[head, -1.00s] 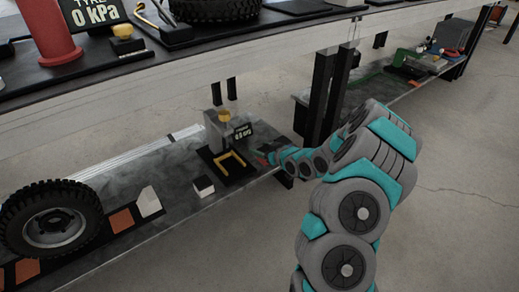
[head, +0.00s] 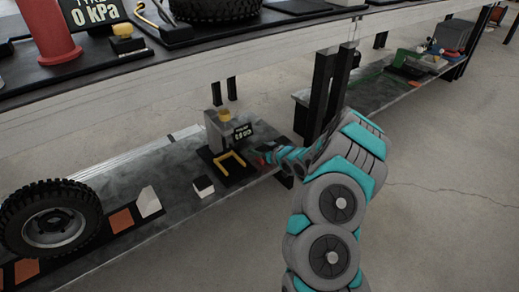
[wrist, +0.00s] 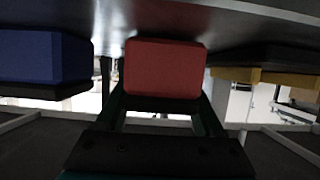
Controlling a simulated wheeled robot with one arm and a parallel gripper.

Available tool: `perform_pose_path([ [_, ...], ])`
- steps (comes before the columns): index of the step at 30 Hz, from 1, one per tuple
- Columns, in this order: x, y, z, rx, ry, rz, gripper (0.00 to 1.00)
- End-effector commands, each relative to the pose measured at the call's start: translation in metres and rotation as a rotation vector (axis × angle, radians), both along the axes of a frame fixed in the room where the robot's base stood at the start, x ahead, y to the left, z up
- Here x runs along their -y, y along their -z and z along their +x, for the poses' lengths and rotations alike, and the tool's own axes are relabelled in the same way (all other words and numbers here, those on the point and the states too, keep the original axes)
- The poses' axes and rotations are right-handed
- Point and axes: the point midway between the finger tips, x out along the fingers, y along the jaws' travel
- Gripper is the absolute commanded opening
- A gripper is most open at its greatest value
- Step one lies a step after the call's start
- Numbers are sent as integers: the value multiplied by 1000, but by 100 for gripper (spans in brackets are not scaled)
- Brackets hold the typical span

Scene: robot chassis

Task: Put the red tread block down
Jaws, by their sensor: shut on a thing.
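The red tread block (wrist: 165,68) is between the two dark fingers of my gripper (wrist: 163,100) in the wrist view. My gripper is shut on it. The block is close to the grey shelf surface (wrist: 225,12); I cannot tell whether it touches. In the head view my gripper (head: 267,158) is low over the lower shelf (head: 180,165), just right of the yellow U-shaped frame (head: 230,164). Only a small bit of red shows there, and the block is mostly hidden.
A blue block (wrist: 45,58) is left of the red block in the wrist view. A small gauge display (head: 243,131) stands behind the yellow frame. A white-topped block (head: 203,186) and a wheel (head: 52,226) are farther left. Dark posts (head: 323,95) rise behind my arm.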

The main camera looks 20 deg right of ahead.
Motion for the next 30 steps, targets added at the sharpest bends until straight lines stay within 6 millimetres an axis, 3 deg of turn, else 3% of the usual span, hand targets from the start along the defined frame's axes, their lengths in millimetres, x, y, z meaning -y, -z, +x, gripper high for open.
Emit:
perform_pose_path([
  [4, 0, 4, 0, -1, -1, -1, 7],
  [5, 0, 3, 0, 0, -1, -1, 73],
  [12, 0, 3, 0, 0, 0, 0, 100],
  [23, 1, -2, -1, 1, 1, 1, 100],
  [30, 12, -15, -31, 0, 3, 3, 100],
])
